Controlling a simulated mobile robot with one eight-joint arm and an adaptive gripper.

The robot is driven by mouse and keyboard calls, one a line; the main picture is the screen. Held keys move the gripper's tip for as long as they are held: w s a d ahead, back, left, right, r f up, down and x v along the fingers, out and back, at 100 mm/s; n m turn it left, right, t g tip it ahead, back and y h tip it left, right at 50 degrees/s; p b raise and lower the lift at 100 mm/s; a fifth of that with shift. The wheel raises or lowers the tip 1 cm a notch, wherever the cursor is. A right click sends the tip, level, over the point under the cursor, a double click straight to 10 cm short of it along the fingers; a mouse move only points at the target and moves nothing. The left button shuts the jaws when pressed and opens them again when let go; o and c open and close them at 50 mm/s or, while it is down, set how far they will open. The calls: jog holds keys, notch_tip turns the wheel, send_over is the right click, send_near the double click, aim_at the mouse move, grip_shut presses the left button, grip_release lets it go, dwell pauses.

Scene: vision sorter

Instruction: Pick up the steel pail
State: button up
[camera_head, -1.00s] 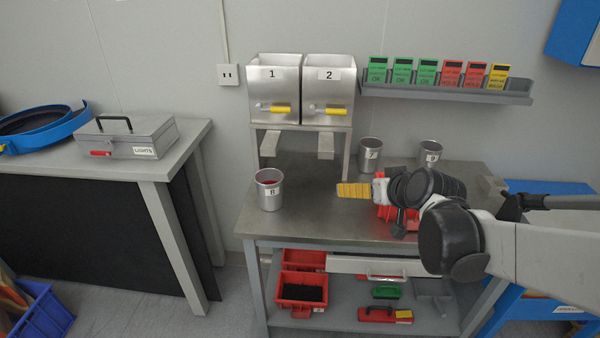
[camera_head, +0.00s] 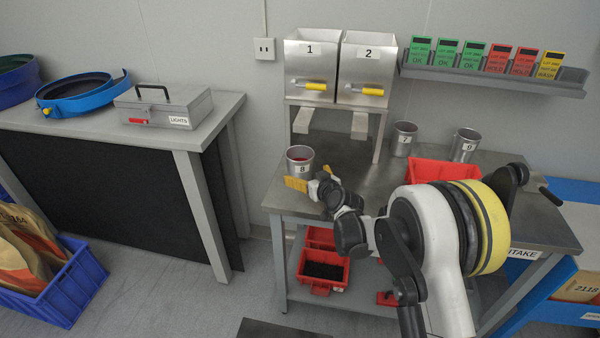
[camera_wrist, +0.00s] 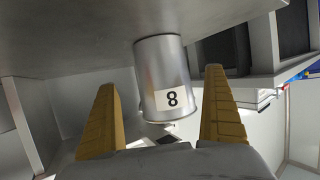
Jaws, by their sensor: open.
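A steel pail (camera_head: 301,161) labelled 8 stands upright near the left front edge of the steel bench, with something red inside. My gripper (camera_head: 299,183) is at the pail's near side in the head view, partly covering its lower part. In the wrist view, the same pail (camera_wrist: 160,75) appears between the two yellow fingers of my gripper (camera_wrist: 159,80), with a gap on each side. The gripper is open and holds nothing. I cannot tell how far the fingertips reach along the pail's sides. Two more steel pails, one marked 7 (camera_head: 403,140) and another (camera_head: 464,145), stand at the back.
A hopper stand with bins 1 (camera_head: 309,68) and 2 (camera_head: 366,69) rises behind the pail. A red tray (camera_head: 440,170) lies on the bench to the right. A side bench with a metal case (camera_head: 165,107) is at left. Red bins (camera_head: 322,270) sit on the lower shelf.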

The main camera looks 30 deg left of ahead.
aim_at(299, 158)
jog(key=b+x, duration=0.2)
jog(key=x, duration=0.3)
jog(key=shift+a+f+b, duration=0.2)
jog(key=shift+a+b, duration=0.1)
jog(key=shift+a, duration=0.05)
jog(key=c, duration=1.6)
